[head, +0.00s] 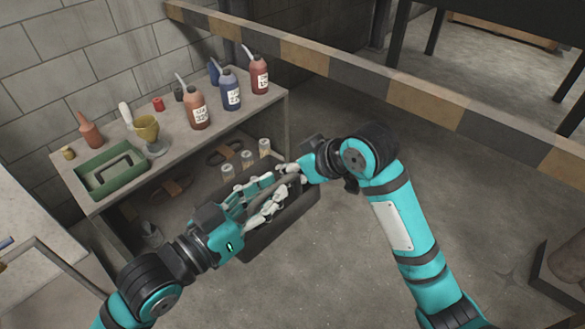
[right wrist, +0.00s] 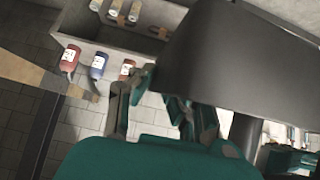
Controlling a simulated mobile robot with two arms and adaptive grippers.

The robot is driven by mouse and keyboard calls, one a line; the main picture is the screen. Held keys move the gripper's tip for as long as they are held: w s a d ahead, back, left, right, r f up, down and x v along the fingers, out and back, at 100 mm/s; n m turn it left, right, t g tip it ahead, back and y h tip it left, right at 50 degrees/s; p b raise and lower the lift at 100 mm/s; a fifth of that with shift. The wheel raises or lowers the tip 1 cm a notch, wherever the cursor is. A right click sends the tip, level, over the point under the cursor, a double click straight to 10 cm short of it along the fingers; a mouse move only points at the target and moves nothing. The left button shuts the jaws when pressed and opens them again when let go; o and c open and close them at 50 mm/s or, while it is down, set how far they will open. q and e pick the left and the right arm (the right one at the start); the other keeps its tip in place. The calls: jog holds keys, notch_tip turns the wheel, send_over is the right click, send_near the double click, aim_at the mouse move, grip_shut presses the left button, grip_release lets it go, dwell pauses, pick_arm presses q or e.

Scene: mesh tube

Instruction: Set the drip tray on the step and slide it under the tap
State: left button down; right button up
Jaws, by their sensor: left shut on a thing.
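A dark grey open tray (head: 285,225), which I take as the drip tray, hangs above the floor in front of a bench. Its wall also fills the upper right of the right wrist view (right wrist: 245,60). My left gripper (head: 265,203) is shut on the tray, with its fingers partly hiding the inside. My right gripper (head: 290,172) is at the tray's far end. In the right wrist view its fingers (right wrist: 155,105) stand apart beside the tray wall, with bare background between them. I cannot make out a tap or a step.
The bench (head: 180,145) carries a green tray (head: 110,170), a yellow funnel (head: 146,128) and several bottles, including a red one (head: 196,108). Jars (head: 247,158) stand on its lower shelf. A striped barrier (head: 400,90) crosses behind.

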dwell(0.4)
pick_arm(q)
jog(key=c, duration=1.2)
grip_release()
